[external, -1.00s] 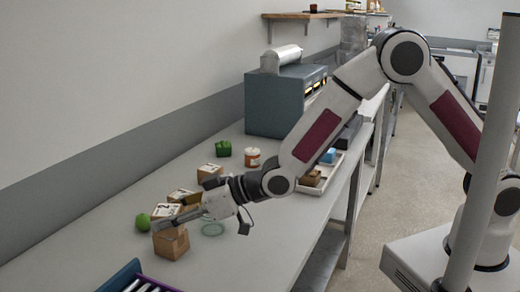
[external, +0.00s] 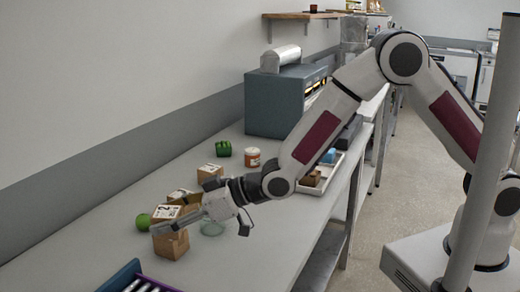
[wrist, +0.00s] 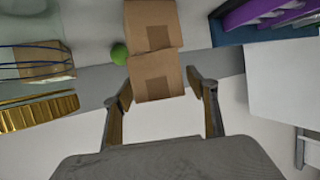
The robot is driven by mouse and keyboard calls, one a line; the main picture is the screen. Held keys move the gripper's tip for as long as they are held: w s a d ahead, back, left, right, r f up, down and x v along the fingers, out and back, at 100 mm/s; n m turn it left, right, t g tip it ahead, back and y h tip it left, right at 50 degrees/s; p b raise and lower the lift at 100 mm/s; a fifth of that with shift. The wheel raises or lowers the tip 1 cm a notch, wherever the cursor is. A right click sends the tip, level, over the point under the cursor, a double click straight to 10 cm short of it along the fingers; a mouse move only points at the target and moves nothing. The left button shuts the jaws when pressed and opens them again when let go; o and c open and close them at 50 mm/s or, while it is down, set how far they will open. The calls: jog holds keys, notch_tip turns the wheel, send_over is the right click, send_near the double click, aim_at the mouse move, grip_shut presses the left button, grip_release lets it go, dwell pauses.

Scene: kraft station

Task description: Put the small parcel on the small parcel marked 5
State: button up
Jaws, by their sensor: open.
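My gripper (external: 172,226) is open and reaches left, with its fingers at the top of a small brown parcel (external: 171,247) on the bench. In the wrist view, my open fingers (wrist: 160,92) sit either side of the near end of a brown parcel (wrist: 157,80), with a gap at each side. A second brown parcel (wrist: 151,28) touches or overlaps it beyond. In the external view, a parcel with a white number label (external: 166,212) stands just behind the front one, partly hidden by my gripper. I cannot read a 5 for certain.
A green ball (external: 143,222) lies left of the parcels. Another labelled parcel (external: 210,173), a green object (external: 224,149) and a jar (external: 252,157) stand farther back. A blue-purple crate (external: 135,280) is at the near edge. A wire basket (wrist: 35,62) shows in the wrist view.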

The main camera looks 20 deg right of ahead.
jog(key=shift+r, duration=0.15)
jog(key=v, duration=1.2)
jog(key=shift+s, duration=0.1)
dwell(0.8)
jog(key=w+d+r+m+t+h, duration=0.2)
jog(key=w+d+r+m+h, duration=0.15)
jog(key=w+d, duration=0.85)
jog(key=w+d+r+m+t+h, duration=0.1)
jog(key=d+r+m+h, duration=0.1)
jog(key=d, duration=0.8)
jog(key=w+d+r+m+h, duration=0.1)
jog(key=w+d+r+h, duration=0.1)
jog(key=d, duration=0.8)
jog(key=s+d+r+m+h, duration=0.1)
jog(key=s+d+m, duration=0.1)
jog(key=d, duration=0.5)
jog(key=s+d+r+m+h, duration=0.1)
jog(key=s+d, duration=0.2)
jog(key=d, duration=0.5)
jog(key=s+d+f+m+g+h, duration=0.1)
jog(key=s+d+m+g+h, duration=0.1)
jog(key=s+d, duration=0.9)
jog(key=shift+s+m+h, duration=0.4)
jog(key=shift+m+h, duration=0.05)
jog(key=shift+m, duration=0.6)
